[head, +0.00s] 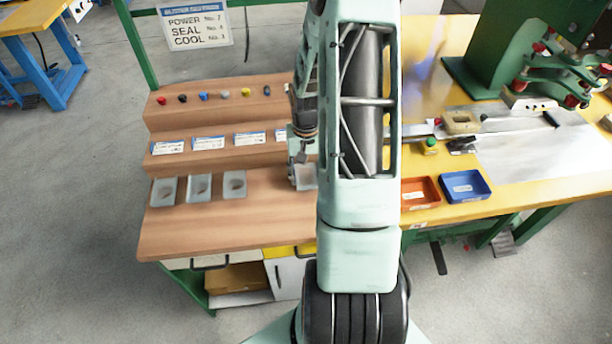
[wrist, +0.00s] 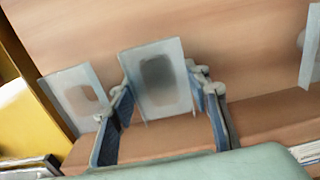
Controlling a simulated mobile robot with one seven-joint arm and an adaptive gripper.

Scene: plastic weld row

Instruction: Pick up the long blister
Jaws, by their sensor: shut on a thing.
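My gripper (wrist: 161,88) has its two fingers on either side of a pale, clear rectangular blister (wrist: 155,82) with an oval recess, and is shut on it. In the head view my gripper (head: 302,158) is over the lower part of the wooden stand, with the blister (head: 307,178) partly hidden by my arm. Another blister (wrist: 75,92) lies just left of it in the wrist view. A further one (wrist: 313,50) is cut off at the right edge. Whether the held blister is clear of the wood is hard to tell.
Several blisters, one of them the leftmost (head: 163,192), lie on the stepped wooden stand (head: 220,232). Cards (head: 208,143) and small coloured knobs (head: 203,97) fill its upper steps. Orange (head: 420,193) and blue (head: 465,187) trays stand right on the yellow table, near a green press (head: 508,50).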

